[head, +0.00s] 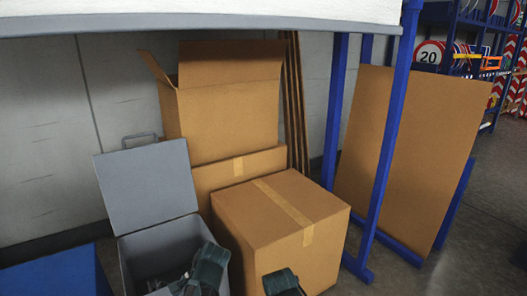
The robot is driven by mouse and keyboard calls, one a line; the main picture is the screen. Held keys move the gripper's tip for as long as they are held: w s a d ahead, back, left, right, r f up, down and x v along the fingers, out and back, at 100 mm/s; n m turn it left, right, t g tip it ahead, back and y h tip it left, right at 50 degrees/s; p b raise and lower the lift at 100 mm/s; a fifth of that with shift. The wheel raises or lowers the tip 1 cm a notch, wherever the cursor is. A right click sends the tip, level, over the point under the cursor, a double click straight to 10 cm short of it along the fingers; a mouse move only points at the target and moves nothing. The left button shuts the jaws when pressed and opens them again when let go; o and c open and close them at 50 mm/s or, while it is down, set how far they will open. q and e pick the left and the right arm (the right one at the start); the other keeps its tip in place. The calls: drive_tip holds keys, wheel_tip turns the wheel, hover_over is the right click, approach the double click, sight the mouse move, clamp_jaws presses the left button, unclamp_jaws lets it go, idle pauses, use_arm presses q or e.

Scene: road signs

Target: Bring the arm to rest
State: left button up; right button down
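The dark end of my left arm (208,268) shows at the bottom edge, in front of the right side of an open grey metal box (168,252). The dark end of my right arm (283,282) shows at the bottom edge, in front of a closed cardboard box (279,218). Only small parts of both arms are in view. The fingers cannot be made out, and I see nothing clearly held. The lower part of the grey box is cut off by the frame.
The grey box's lid (148,188) stands raised. An open cardboard box (228,110) stands behind on another carton (238,169). A blue rack post (388,140) and a leaning brown board (420,140) are on the right. A grey-edged shelf (200,22) crosses the top. Floor shows at right.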

use_arm(q)
drive_tip(key=s+d+r+n+h+p, duration=0.1)
drive_tip(key=s+d+n+h+p, duration=0.2)
drive_tip(key=d, duration=0.5)
drive_tip(key=s+d+r+n+h+p, duration=0.1)
drive_tip(key=s+d+r+n+p, duration=0.1)
drive_tip(key=s+d, duration=0.5)
wheel_tip(320, 180, up, 38)
drive_tip(key=d+p, duration=0.1)
drive_tip(key=p, duration=3.7)
drive_tip(key=shift+w+d+f+g, duration=0.15)
drive_tip(key=shift+w+f+g, duration=0.15)
drive_tip(key=shift+w, duration=0.15)
use_arm(e)
wheel_tip(320, 180, up, 43)
drive_tip(key=shift+f, duration=0.15)
